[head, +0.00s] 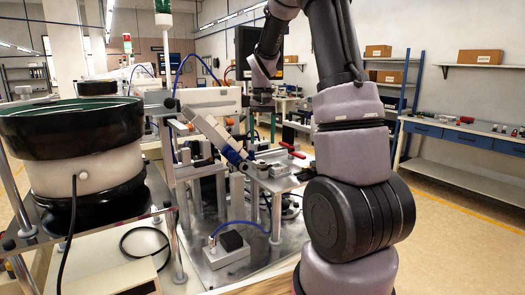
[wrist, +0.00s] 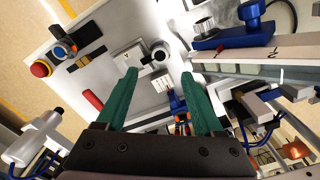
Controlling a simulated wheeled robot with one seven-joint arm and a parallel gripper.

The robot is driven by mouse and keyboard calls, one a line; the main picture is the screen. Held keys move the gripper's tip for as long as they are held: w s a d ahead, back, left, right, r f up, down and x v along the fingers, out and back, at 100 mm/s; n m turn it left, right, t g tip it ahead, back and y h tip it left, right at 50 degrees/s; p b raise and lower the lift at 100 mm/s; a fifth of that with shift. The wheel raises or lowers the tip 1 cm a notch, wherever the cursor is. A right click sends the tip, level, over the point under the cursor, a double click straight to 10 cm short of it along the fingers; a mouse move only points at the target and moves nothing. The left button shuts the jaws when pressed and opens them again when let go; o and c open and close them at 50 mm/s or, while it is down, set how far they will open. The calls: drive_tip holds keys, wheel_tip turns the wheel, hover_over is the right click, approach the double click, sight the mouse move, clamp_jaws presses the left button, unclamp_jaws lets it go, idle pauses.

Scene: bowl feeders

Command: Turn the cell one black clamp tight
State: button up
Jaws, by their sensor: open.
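My gripper (wrist: 159,74) is open in the wrist view, with two green fingers spread apart and nothing between them. Just beyond the fingertips, a dark round knob with a pale ring (wrist: 160,56) sits by a grey block on a light panel. It may be the black clamp, but I cannot tell for sure. The fingers look apart from it. In the head view my arm hides part of the cell, and the fingers are not clear.
A red stop button (wrist: 41,69) and rotary switches sit on the panel at left. A red handle (wrist: 92,99) lies near the left finger. Blue-hosed fittings crowd the lower right. A black-rimmed feeder bowl (head: 72,125) stands left; open floor (head: 450,235) is at right.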

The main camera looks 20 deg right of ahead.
drive_tip(key=shift+r, duration=1.25)
drive_tip(key=shift+r, duration=0.1)
drive_tip(key=s+a+r+t, duration=0.2)
drive_tip(key=s+a+r, duration=0.1)
drive_tip(key=s, duration=0.5)
drive_tip(key=s+a+r+t+y, duration=0.1)
drive_tip(key=s+a+r+t, duration=0.1)
drive_tip(key=s+r, duration=0.3)
drive_tip(key=s+a+r+t+y, duration=0.1)
drive_tip(key=s+a+r+t, duration=0.2)
drive_tip(key=s, duration=0.8)
drive_tip(key=shift+s+a+r, duration=0.2)
drive_tip(key=shift+a+r, duration=0.15)
drive_tip(key=shift+r, duration=0.15)
